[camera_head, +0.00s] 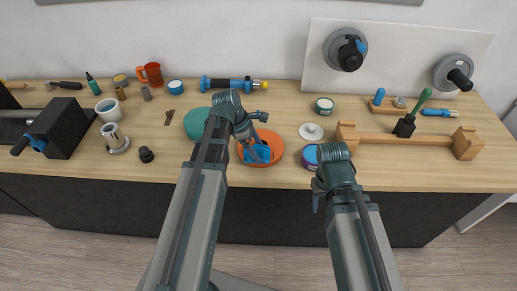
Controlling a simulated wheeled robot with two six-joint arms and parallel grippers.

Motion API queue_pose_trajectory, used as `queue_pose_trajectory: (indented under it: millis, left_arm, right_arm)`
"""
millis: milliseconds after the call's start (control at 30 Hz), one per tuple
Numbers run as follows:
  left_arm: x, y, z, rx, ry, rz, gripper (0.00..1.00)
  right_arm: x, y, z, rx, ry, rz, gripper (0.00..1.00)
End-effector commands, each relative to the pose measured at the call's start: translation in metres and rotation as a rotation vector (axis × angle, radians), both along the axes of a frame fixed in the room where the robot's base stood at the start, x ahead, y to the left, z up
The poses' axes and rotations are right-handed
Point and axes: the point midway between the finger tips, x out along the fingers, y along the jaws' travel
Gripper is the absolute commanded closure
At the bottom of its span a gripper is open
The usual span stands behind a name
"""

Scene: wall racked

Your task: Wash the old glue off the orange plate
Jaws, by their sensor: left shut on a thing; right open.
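The orange plate (277,147) lies on the wooden workbench, near the middle. My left gripper (255,139) is over the plate and shut on a blue cloth-like thing (262,154). The blue thing is at the plate's surface and covers much of its middle; I cannot tell whether it presses on it. Any glue on the plate is hidden or too small to make out. My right gripper (317,191) is open and empty at the bench's front edge, to the right of the plate.
A green disc (195,124) lies close left of the plate. A wooden rack (390,137) is to the right. Tools and cups fill the left side.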

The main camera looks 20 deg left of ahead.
Motion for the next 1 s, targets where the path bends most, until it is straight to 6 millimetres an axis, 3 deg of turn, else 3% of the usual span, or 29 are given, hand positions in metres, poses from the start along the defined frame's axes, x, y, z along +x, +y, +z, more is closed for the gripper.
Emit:
queue_pose_trajectory:
  millis: [567, 1000]
  left_arm:
    - [-0.001, 0.002, 0.009, 0.005, 0.002, 0.001, 0.70]
    - [-0.006, 0.022, 0.009, 0.004, 0.002, 0.001, 0.70]
  right_arm:
    - [0.000, 0.000, 0.010, 0.000, 0.000, 0.000, 0.50]
    - [0.000, 0.000, 0.010, 0.000, 0.000, 0.000, 0.50]
